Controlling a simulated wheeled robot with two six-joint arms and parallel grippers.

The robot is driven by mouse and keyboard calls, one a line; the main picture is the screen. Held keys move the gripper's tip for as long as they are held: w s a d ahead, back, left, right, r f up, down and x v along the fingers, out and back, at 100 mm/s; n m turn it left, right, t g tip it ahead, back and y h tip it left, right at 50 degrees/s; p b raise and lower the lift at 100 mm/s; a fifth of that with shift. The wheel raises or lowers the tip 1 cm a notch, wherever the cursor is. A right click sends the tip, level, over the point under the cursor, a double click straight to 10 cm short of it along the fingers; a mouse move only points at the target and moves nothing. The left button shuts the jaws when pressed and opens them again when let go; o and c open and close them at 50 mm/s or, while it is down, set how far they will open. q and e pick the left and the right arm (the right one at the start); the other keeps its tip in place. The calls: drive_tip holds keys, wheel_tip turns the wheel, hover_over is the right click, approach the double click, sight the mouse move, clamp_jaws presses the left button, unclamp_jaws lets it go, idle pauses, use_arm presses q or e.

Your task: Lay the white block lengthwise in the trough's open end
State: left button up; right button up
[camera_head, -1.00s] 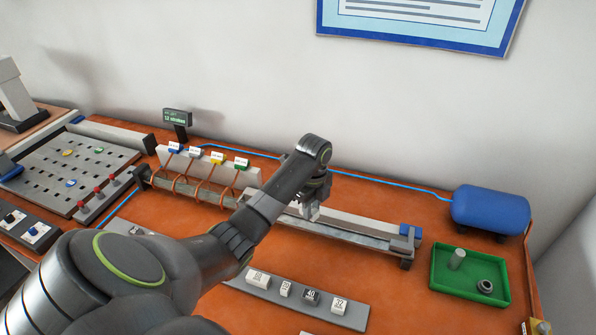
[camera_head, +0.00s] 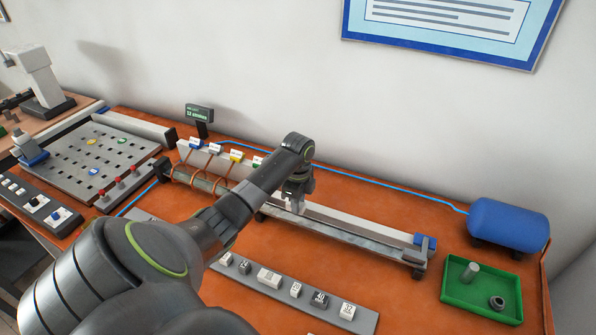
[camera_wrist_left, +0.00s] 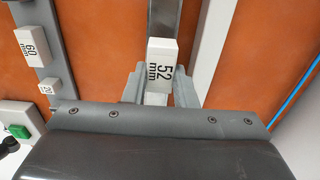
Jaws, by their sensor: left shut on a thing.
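My left gripper (camera_head: 296,207) is shut on the white block, seen end-on in the left wrist view (camera_wrist_left: 162,62) with a "52 mm" label. In that view the fingers (camera_wrist_left: 159,88) stand on both sides of it. In the head view the gripper points down over the grey trough (camera_head: 350,240), just right of the copper coils (camera_head: 205,182). The trough's rail also shows in the left wrist view (camera_wrist_left: 178,15), running up past the block. I cannot tell whether the block touches the trough. My right gripper is not in view.
A blue pusher (camera_head: 425,240) sits at the trough's right end. A green tray (camera_head: 468,297) and a blue tank (camera_head: 508,222) stand at the right.

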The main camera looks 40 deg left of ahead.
sight(290, 209)
use_arm(q)
drive_tip(key=shift+f+b, duration=1.15)
drive_tip(key=shift+f, duration=0.15)
drive_tip(key=shift+f+b, duration=0.65)
drive_tip(key=shift+b, duration=0.2)
drive_tip(key=shift+s+a+r, duration=0.1)
drive_tip(key=shift+a, duration=0.3)
drive_tip(key=shift+s+a+p, duration=0.25)
drive_tip(key=shift+a+p, duration=0.1)
drive_tip(key=shift+a, duration=0.4)
drive_tip(key=shift+f, duration=0.2)
drive_tip(key=o, duration=1.1)
